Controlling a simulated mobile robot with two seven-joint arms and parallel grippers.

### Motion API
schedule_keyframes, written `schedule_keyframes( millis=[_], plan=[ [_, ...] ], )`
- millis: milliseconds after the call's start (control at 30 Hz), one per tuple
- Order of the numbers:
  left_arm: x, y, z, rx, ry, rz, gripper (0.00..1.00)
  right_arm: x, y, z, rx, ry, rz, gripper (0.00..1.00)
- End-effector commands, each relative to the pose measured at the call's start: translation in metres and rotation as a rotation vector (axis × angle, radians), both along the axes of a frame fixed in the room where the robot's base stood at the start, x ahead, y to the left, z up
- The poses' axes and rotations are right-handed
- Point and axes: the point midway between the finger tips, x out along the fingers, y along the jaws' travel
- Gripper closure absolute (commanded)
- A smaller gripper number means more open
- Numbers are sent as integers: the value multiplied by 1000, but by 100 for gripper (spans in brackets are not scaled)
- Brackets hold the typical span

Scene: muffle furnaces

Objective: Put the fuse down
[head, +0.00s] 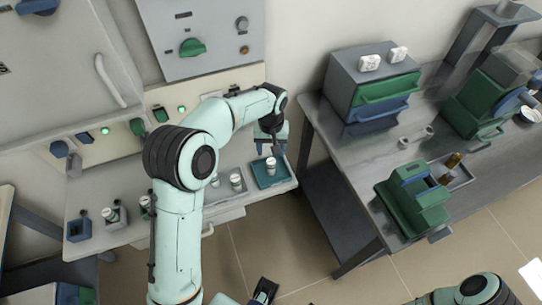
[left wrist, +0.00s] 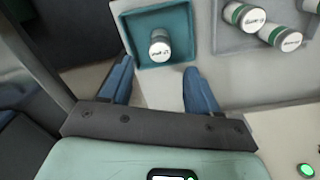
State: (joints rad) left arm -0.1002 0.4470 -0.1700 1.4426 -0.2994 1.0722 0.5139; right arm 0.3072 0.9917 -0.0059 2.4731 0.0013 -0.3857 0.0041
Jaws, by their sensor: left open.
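A white-capped fuse (head: 271,162) stands upright in a small teal tray (head: 264,183) at the right end of the bench. In the left wrist view the fuse (left wrist: 160,48) is inside the teal tray (left wrist: 180,21), apart from the tray's walls. My left gripper (head: 270,143) is above and just behind the fuse in the head view. Its two blue fingers (left wrist: 159,88) are spread wide, with nothing between them, and the fuse lies beyond their tips. A dark part at the bottom edge of the head view may be my right gripper; its jaws are unclear.
A grey tray (left wrist: 232,42) with several similar fuses is beside the teal tray. A blue holder (head: 79,229) stands at the bench's left end. Across a floor gap, a grey table (head: 345,165) carries drawers (head: 385,92) and a green device (head: 412,200).

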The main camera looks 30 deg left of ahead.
Motion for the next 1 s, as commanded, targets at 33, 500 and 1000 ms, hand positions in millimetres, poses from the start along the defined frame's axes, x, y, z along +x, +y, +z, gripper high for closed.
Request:
schedule_keyframes(
  millis=[33,500,1000],
  plan=[
    [0,-1,12,-1,-3,-1,39,1,0,2,0,-1,0,58],
    [0,0,44,0,2,-1,39,2,0,6,0,-2,0,58],
    [0,0,44,0,1,-1,39,2,0,6,0,-2,0,58]
  ],
)
